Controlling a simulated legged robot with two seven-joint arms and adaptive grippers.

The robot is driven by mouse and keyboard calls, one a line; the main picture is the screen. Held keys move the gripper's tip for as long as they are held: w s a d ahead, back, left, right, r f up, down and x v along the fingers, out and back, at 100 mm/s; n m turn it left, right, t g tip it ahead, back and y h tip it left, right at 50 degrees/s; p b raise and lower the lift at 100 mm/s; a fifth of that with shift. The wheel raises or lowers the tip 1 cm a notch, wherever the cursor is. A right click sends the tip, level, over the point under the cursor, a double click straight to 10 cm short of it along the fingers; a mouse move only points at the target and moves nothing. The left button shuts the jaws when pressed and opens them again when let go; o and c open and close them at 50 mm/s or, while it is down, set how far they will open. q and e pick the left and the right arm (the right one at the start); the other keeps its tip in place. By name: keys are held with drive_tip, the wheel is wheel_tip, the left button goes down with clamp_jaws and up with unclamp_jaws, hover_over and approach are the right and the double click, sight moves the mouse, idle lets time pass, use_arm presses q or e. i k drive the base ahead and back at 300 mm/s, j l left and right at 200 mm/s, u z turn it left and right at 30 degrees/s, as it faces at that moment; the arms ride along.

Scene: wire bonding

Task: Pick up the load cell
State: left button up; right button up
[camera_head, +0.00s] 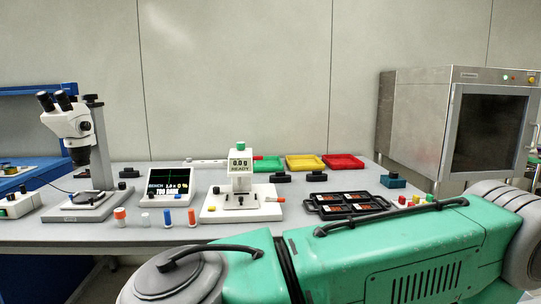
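I cannot tell for sure which thing is the load cell. Candidates are small dark blocks on the table: a black block (281,178) and another black block (316,177) right of the white tester, and a teal-blue block with a dark knob (394,181) right of the black tray. The white tester (240,185) stands upright mid-table, with a display reading READY and a green top. Neither of my grippers is in view; a large green link of my own arm fills the lower right foreground and hides the table's front edge there.
The grey table (150,232) also holds a microscope (72,130), a display unit (170,186), several small bottles (168,218), a black tray (312,211), and green, yellow (305,163) and red bins at the back. A steel oven (415,115) stands at right.

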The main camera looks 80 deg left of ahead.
sight(241, 147)
drive_tip(key=u, duration=2.75)
